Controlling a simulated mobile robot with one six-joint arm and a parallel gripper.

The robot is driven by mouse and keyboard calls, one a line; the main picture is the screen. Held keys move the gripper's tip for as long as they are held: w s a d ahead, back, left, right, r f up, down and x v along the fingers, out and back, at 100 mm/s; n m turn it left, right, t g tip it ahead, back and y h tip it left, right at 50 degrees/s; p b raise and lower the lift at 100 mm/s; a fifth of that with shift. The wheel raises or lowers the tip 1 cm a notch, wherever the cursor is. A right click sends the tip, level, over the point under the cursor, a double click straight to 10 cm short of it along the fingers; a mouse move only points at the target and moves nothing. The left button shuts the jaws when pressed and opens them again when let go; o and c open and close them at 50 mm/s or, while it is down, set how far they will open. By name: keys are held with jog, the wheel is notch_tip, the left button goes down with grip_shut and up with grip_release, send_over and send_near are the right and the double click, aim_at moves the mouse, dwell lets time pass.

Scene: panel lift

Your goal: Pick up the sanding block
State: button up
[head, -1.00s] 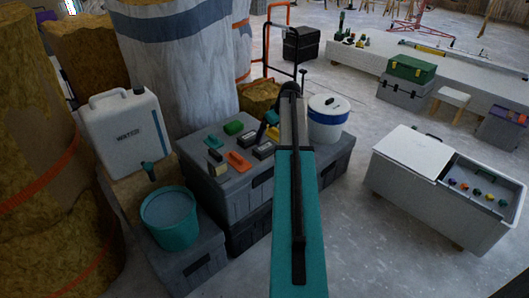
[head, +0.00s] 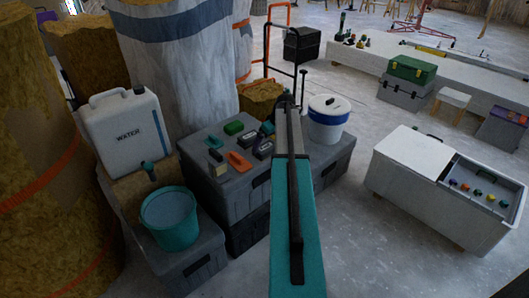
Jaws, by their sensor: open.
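Several small things lie on top of a dark grey crate (head: 195,150). Among them are a dark block (head: 245,141) near the middle, another dark block (head: 263,149) to its right and a smaller dark block (head: 216,155) at the left. I cannot tell for sure which is the sanding block. My gripper (head: 267,131) shows only in part, as a small teal and dark shape just above the right part of the crate top. My arm hides its right side. It is open, and I see nothing held in it.
A green block (head: 233,128), an orange tool (head: 238,161) and a pale block (head: 218,171) share the crate top. A white bucket (head: 328,122) stands at the crate's right end. A water canister (head: 128,130) and teal bucket (head: 169,217) are at left. Floor is clear toward the white cooler (head: 400,190).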

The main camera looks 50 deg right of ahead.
aim_at(266, 146)
jog(key=shift+x, duration=1.95)
jog(key=shift+s+a, duration=0.15)
jog(key=c, duration=1)
